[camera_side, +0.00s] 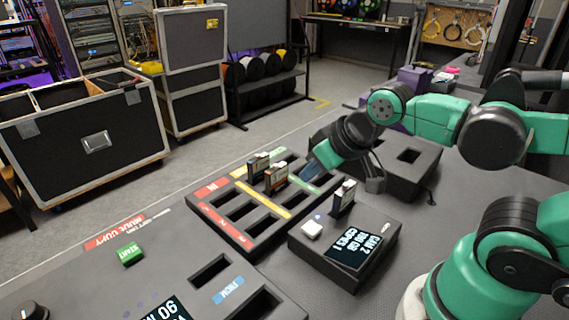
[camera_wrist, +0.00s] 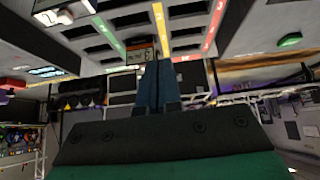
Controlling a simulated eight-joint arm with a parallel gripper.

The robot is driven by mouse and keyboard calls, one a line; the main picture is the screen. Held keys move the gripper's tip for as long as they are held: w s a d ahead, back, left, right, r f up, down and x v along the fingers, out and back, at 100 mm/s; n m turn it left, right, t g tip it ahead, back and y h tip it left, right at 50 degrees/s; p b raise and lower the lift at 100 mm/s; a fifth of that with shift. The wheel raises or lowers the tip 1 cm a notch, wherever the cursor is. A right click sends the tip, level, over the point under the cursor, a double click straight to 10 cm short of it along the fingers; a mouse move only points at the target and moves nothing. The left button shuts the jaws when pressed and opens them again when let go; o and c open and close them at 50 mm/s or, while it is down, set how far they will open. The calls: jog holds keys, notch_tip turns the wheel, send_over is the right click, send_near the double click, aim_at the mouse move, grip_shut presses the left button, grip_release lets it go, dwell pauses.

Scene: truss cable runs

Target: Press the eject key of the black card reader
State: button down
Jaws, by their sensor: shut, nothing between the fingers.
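The black card reader (camera_side: 318,262) stands on the dark work surface in the side view. My gripper (camera_side: 318,160) is above and behind the reader, over the right end of the slotted tray and apart from the key. In the wrist view, the blue fingers of my gripper (camera_wrist: 154,85) are together, with nothing between them. I cannot surely tell the key in the wrist view.
The slotted tray (camera_side: 232,236) with coloured strips holds upright cards (camera_side: 276,177) left of the reader. Another black box (camera_side: 412,178) stands behind my gripper. A green START key (camera_side: 130,254) is at the left. Bare surface lies right of the reader.

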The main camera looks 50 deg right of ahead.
notch_tip(320, 180, up, 6)
jog(key=n+g, duration=0.7)
jog(key=n, duration=1.1)
send_over(311, 227)
jog(key=shift+f, duration=0.15)
notch_tip(311, 227, down, 14)
jog(key=shift+r, duration=0.1)
jog(key=shift+f, duration=1)
jog(key=shift+w+r, duration=0.1)
jog(key=shift+r, duration=0.05)
